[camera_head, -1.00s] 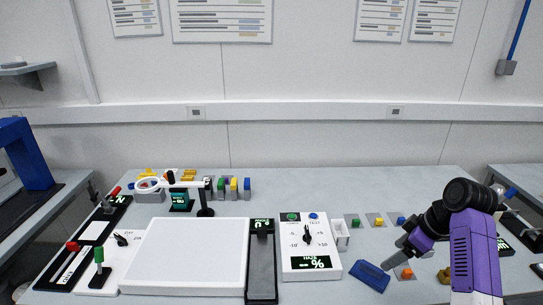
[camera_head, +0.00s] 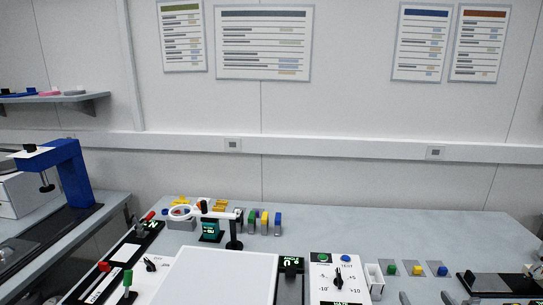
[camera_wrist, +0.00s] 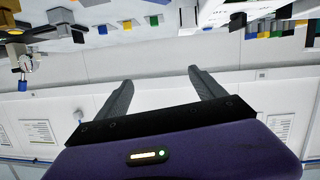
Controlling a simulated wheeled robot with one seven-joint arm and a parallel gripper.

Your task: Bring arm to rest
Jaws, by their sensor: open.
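My gripper (camera_wrist: 160,92) shows in the wrist view with its two dark fingers spread wide apart and nothing between them. The wrist view is upside down, with the wall behind the fingers and the table along the top edge. Only small dark and grey parts that may be my arm show at the lower right edge in the head view; the gripper cannot be made out there.
The table (camera_head: 370,222) holds a white panel (camera_head: 220,275), a dial box (camera_head: 335,275), a ring magnifier (camera_head: 185,213) and several coloured blocks (camera_head: 265,222). A blue machine (camera_head: 72,172) stands on the left bench. The table's back right is clear.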

